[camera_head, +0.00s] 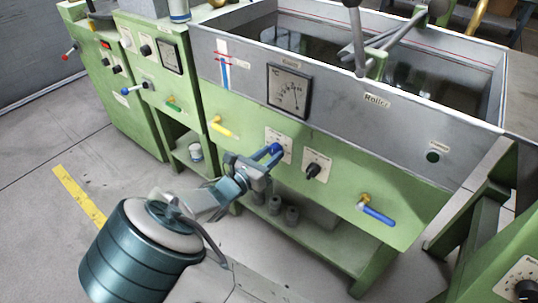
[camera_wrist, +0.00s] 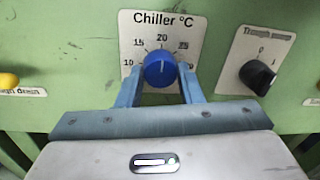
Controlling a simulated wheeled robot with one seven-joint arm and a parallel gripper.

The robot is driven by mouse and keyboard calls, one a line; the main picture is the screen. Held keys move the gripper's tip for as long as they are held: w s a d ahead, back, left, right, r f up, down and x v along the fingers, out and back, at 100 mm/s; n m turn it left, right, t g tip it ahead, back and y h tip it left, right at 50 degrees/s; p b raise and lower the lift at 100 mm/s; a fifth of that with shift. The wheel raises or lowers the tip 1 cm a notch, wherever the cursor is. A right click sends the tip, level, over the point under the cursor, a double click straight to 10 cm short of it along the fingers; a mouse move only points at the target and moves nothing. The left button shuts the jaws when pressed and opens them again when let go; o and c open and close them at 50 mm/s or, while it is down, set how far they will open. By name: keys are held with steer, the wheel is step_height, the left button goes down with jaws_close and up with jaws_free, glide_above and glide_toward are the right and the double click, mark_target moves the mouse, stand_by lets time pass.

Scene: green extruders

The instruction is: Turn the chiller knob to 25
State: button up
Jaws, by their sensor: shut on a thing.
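The chiller knob (camera_wrist: 160,69) is blue and round and sits on a white dial plate (camera_wrist: 143,24) marked "Chiller °C" in the wrist view. The plate's numbers 10, 15, 20 and 25 show around the knob. The knob's pale pointer line stands nearly upright, toward 20. My gripper (camera_wrist: 160,82) has its two blue fingers on either side of the knob, shut on it. In the head view, my gripper (camera_head: 264,160) reaches the green front panel, and the blue knob (camera_head: 277,148) shows at its fingertips. The lower part of the plate is hidden by my gripper.
A yellow handle (camera_head: 224,128) is left of the chiller plate and a blue-handled valve (camera_head: 377,213) is at the lower right. A grey trough (camera_head: 330,100) stands above the panel.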

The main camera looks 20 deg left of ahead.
steer(key=m+p, duration=0.1)
steer(key=m, duration=0.2)
steer(key=shift+m+p, duration=0.4)
steer(key=m, duration=0.4)
steer(key=shift+m, duration=0.3)
stand_by(0.3)
steer(key=o, duration=1)
steer(key=shift+s+a, duration=0.1)
